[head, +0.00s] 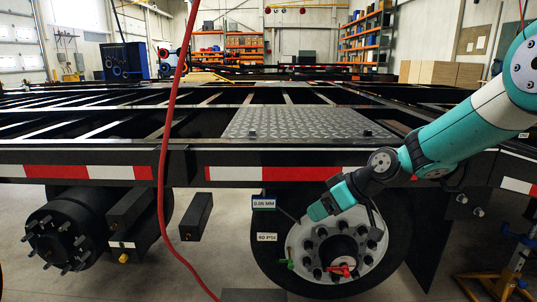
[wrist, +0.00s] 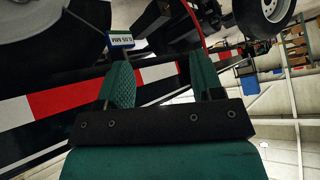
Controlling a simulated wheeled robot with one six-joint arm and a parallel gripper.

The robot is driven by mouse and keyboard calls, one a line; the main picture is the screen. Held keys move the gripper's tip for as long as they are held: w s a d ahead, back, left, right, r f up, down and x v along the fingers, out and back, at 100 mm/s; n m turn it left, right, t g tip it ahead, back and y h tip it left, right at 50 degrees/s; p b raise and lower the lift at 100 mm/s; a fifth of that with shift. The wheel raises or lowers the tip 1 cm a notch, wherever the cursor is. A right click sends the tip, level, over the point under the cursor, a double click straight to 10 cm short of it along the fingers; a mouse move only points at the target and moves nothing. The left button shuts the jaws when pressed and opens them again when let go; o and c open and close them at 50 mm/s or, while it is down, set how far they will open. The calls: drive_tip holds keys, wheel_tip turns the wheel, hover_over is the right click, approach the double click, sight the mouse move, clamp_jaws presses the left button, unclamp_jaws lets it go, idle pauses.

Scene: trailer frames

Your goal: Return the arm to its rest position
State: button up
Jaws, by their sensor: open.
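My arm (head: 465,130) reaches in from the right in the head view, bent down toward the wheel. My gripper (head: 322,205) is in front of the upper left of the wheel (head: 268,270); whether it touches is unclear. In the wrist view my gripper (wrist: 160,75) shows two teal fingers spread apart with nothing between them. A small label reading 0.05 MM (head: 264,203) is just left of the gripper and also shows in the wrist view (wrist: 119,40).
The trailer frame (head: 100,155) with red and white tape spans the view. A red hose (head: 164,150) hangs at centre left. A bare hub (head: 58,232) is at lower left. A yellow jack stand (head: 500,283) is at lower right. Red and green pieces (head: 338,270) sit on the wheel hub.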

drive_tip(key=s+d+r+m+g+h, duration=0.15)
drive_tip(key=s+r, duration=0.25)
drive_tip(key=s, duration=1.2)
drive_tip(key=s+d+r+m+g+h, duration=0.1)
drive_tip(key=s+r+g+h, duration=0.15)
drive_tip(key=s, duration=1.45)
wheel_tip(320, 180, up, 23)
drive_tip(key=p, duration=2.2)
drive_tip(key=shift+a+r, duration=0.15)
